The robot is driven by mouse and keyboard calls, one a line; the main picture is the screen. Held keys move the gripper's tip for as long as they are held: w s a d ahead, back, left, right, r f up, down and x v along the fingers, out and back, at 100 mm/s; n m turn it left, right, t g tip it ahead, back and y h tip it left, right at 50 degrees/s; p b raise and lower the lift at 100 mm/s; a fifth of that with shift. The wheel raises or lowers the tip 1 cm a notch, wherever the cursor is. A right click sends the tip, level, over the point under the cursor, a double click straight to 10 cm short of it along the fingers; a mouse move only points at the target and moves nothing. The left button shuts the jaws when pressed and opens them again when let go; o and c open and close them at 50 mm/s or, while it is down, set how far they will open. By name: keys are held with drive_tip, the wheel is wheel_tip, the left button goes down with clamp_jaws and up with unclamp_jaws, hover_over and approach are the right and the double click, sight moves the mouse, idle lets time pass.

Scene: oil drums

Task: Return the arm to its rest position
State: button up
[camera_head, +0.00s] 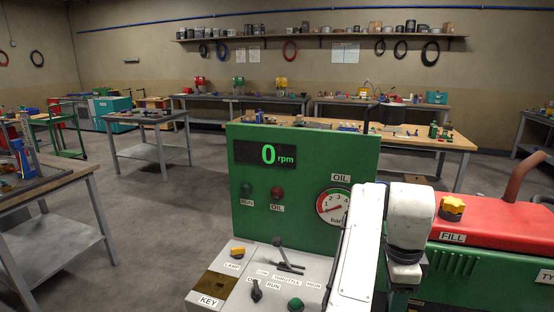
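My arm (357,250) rises from the bottom edge at centre right and bends at a white joint (409,222) in front of the green control panel. My gripper is not visible in this view, so I cannot see its fingers or anything in them. The arm overlaps the panel's right part, close to the oil gauge (333,206), and covers part of the red and green machine to the right. I cannot tell whether it touches either.
The green panel (301,146) reads 0 rpm. Below it, a grey console (225,272) holds a lever, a key switch and buttons. A red housing with a yellow FILL cap (452,208) stands right. Workbenches (162,150) stand behind; grey floor (165,215) is clear at left.

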drive_tip(key=s+d+f+n+t+h, duration=0.1)
drive_tip(key=s+d+f+n+h, duration=0.2)
drive_tip(key=s+d+f+n, duration=0.9)
drive_tip(key=s+a+f+n+y, duration=0.1)
drive_tip(key=s+a+f+n, duration=0.1)
drive_tip(key=s, duration=0.6)
drive_tip(key=s+a+f+n+y, duration=0.1)
drive_tip(key=s+a+f+n, duration=0.2)
drive_tip(key=s+f, duration=0.2)
drive_tip(key=s+a+f+n+y, duration=0.1)
drive_tip(key=s+a+f+n, duration=0.2)
drive_tip(key=s, duration=0.8)
drive_tip(key=shift+s+a+f+y, duration=0.3)
drive_tip(key=shift+s, duration=0.1)
